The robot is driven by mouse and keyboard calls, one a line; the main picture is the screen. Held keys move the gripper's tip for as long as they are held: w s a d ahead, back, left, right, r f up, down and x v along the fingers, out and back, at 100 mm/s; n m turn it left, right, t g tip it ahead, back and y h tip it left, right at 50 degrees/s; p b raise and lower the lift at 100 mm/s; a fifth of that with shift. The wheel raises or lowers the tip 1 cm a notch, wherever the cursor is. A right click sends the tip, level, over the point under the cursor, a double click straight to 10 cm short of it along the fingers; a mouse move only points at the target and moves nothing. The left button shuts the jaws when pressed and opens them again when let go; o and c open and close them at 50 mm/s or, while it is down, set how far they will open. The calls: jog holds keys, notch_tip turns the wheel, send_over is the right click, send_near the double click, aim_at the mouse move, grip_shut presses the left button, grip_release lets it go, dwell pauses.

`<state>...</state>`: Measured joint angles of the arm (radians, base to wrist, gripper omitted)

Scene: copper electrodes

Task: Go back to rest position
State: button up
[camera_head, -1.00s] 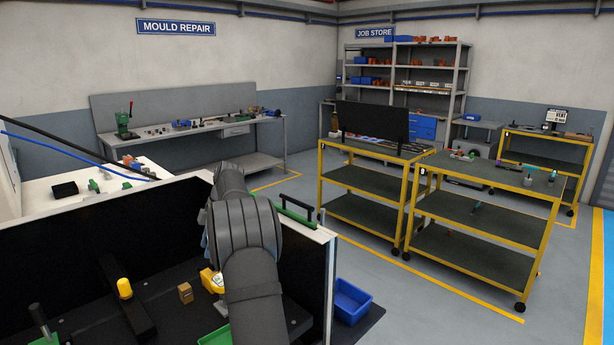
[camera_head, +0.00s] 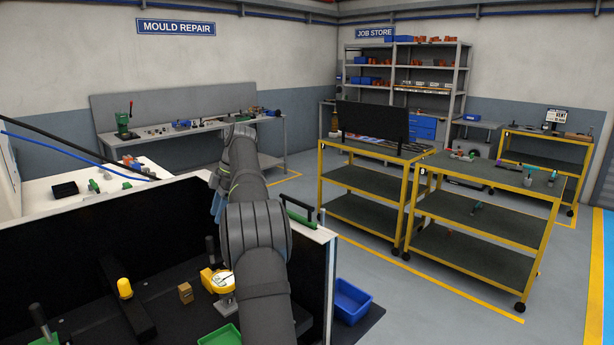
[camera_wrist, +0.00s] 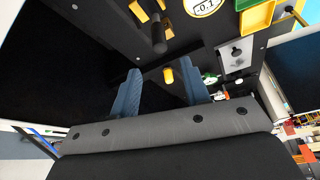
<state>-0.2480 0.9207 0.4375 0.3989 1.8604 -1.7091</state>
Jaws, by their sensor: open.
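My gripper (camera_wrist: 160,92) shows in the wrist view with its two blue fingers spread apart and nothing between them. In the head view my arm rises from the bottom over the black-walled work area, and the blue fingers are only partly visible beside it; the fingertips are mostly hidden. Below is a dark surface with a yellow-capped post (camera_head: 125,288), a small brown block (camera_head: 185,292) and a yellow dial gauge (camera_head: 218,281). The gauge face also shows at the top of the wrist view (camera_wrist: 203,6).
A white-topped wall (camera_head: 318,236) borders the work area on the right. A green tray (camera_head: 222,336) lies inside it and a blue bin (camera_head: 351,300) stands outside. Yellow-framed carts (camera_head: 487,178) stand to the right. A white bench (camera_head: 90,198) with small items is behind the left wall.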

aim_at(209, 238)
jog(key=x, duration=1)
jog(key=shift+f, duration=0.25)
jog(key=m, duration=0.2)
jog(key=m+t, duration=0.1)
jog(key=m, duration=0.1)
jog(key=shift+a+t+y, duration=0.1)
jog(key=shift+t+y, duration=0.2)
jog(key=m+t, duration=0.1)
jog(key=m, duration=0.4)
jog(key=shift+w+t, duration=0.15)
jog(key=shift+t, duration=0.25)
jog(key=m, duration=0.2)
jog(key=m+t+h, duration=0.1)
jog(key=m, duration=0.1)
jog(key=shift+w+m+t, duration=0.15)
jog(key=shift+m+t, duration=0.15)
jog(key=shift+m, duration=0.1)
jog(key=shift+m+t+h, duration=0.6)
jog(key=shift+m+h, duration=0.1)
jog(key=shift+m, duration=1.3)
